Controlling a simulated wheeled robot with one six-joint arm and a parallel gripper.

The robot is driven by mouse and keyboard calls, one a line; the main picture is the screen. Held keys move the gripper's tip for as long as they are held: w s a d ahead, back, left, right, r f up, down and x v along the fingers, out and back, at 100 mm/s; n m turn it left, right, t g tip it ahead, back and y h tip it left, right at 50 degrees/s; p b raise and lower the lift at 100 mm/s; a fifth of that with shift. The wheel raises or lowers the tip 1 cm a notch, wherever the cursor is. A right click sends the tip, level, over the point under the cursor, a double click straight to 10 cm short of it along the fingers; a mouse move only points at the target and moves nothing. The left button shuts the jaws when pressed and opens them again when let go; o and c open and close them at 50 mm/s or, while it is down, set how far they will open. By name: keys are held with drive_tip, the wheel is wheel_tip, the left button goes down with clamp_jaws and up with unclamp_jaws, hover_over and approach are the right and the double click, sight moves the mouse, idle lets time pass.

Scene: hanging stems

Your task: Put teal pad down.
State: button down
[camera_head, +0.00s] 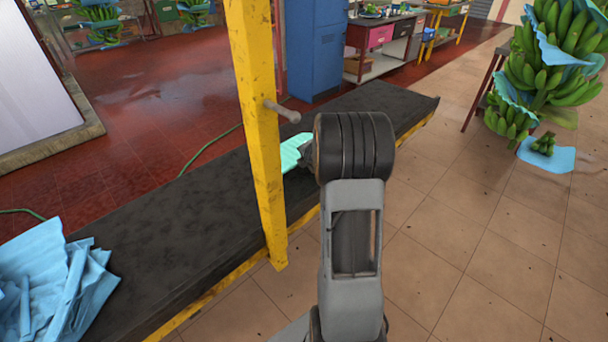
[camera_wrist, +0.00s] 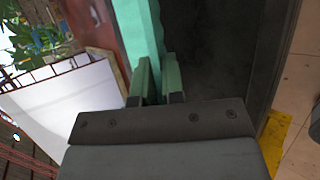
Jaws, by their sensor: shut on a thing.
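The teal pad (camera_head: 295,152) shows just left of my arm's dark wrist, over the dark belt-like surface (camera_head: 170,240). In the wrist view the teal pad (camera_wrist: 138,28) runs up from between the fingers of my gripper (camera_wrist: 158,62). My gripper is shut on the pad. In the head view the wrist hides most of my gripper and part of the pad. I cannot tell whether the pad touches the dark surface.
A yellow post (camera_head: 258,130) with a grey peg stands close left of the pad. Crumpled blue sheets (camera_head: 45,285) lie at the surface's near left end. A banana bunch (camera_head: 545,70) hangs at right above a blue sheet (camera_head: 566,158). Bare dark surface shows both sides of the post.

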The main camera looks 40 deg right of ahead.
drive_tip(key=shift+w+a+f+b, duration=0.25)
drive_tip(key=shift+f+b, duration=0.05)
drive_tip(key=shift+f, duration=0.2)
drive_tip(key=f+b, duration=0.3)
drive_tip(key=shift+w+a+f, duration=0.2)
drive_tip(key=shift+f, duration=0.05)
drive_tip(key=shift+f+b, duration=0.2)
drive_tip(key=shift+b, duration=0.1)
drive_tip(key=c, duration=1.2)
unclamp_jaws()
drive_tip(key=shift+r, duration=0.1)
drive_tip(key=shift+r+p, duration=0.2)
drive_tip(key=shift+p, duration=0.1)
drive_tip(key=p+v, duration=0.4)
drive_tip(key=v, duration=0.7)
drive_tip(key=shift+s+a+r, duration=0.1)
drive_tip(key=shift+s+r, duration=0.1)
drive_tip(key=shift+s, duration=0.15)
